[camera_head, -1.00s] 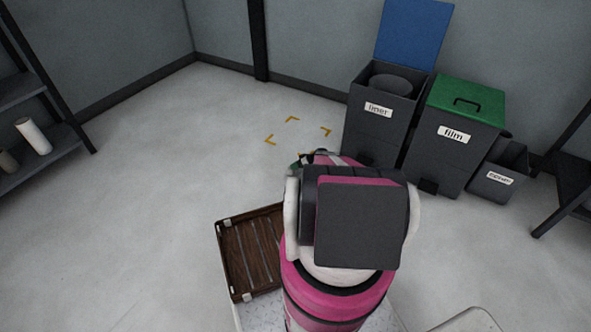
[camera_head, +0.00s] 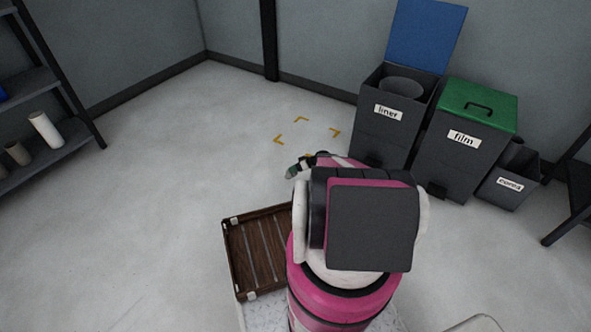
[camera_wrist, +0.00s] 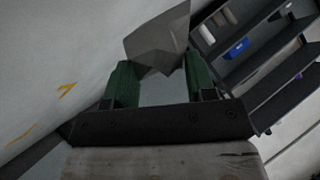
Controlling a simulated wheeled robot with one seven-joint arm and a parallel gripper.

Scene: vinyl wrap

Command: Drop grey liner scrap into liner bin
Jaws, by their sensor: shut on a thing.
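In the wrist view my gripper (camera_wrist: 155,85) has its two green fingers closed on the grey liner scrap (camera_wrist: 160,38), a crumpled grey piece that sticks out past the fingertips. In the head view my arm hides most of the gripper, and only a small green and grey bit shows at its far left. The liner bin (camera_head: 385,130) is a dark box labelled "liner" at the back right. Its blue lid (camera_head: 430,32) stands open, and a grey rounded shape shows inside the opening. My gripper is in front of the bin and to its left, apart from it.
The film bin (camera_head: 462,145) with a shut green lid stands right of the liner bin. A smaller open bin (camera_head: 510,185) stands beyond it. A shelf with rolls (camera_head: 45,128) is at the left. Yellow corner marks (camera_head: 305,119) lie on clear floor. A dark rack (camera_head: 575,195) is at right.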

